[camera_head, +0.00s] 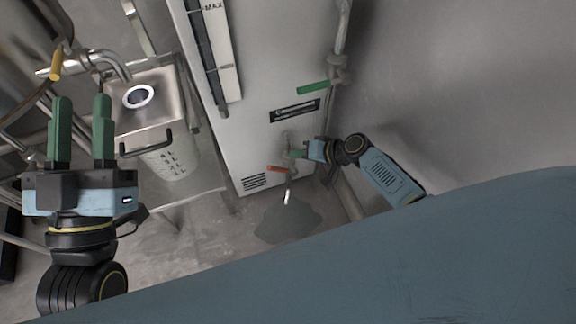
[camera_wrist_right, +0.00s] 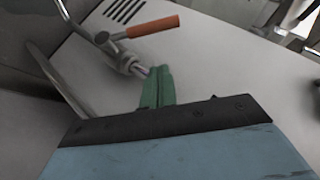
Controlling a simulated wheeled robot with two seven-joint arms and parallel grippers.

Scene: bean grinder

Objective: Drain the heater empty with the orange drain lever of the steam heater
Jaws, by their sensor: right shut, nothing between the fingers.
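The steam heater (camera_head: 255,110) is a tall pale cabinet in the middle of the head view, with a level gauge (camera_head: 222,65) marked MAX. The orange drain lever (camera_head: 277,168) sits low on its front and points left; in the right wrist view the lever (camera_wrist_right: 153,27) lies roughly sideways beside its valve. A pale stream (camera_head: 287,196) shows below the drain pipe. My right gripper (camera_head: 296,154) is shut and empty, its tips close to the valve; whether they touch it I cannot tell. My left gripper (camera_head: 80,103) is open and empty, far from the heater.
A dark wet patch (camera_head: 287,220) lies on the floor below the drain. A steel sink (camera_head: 150,112) and a white perforated basket (camera_head: 172,158) stand at the left. A wall is at the right.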

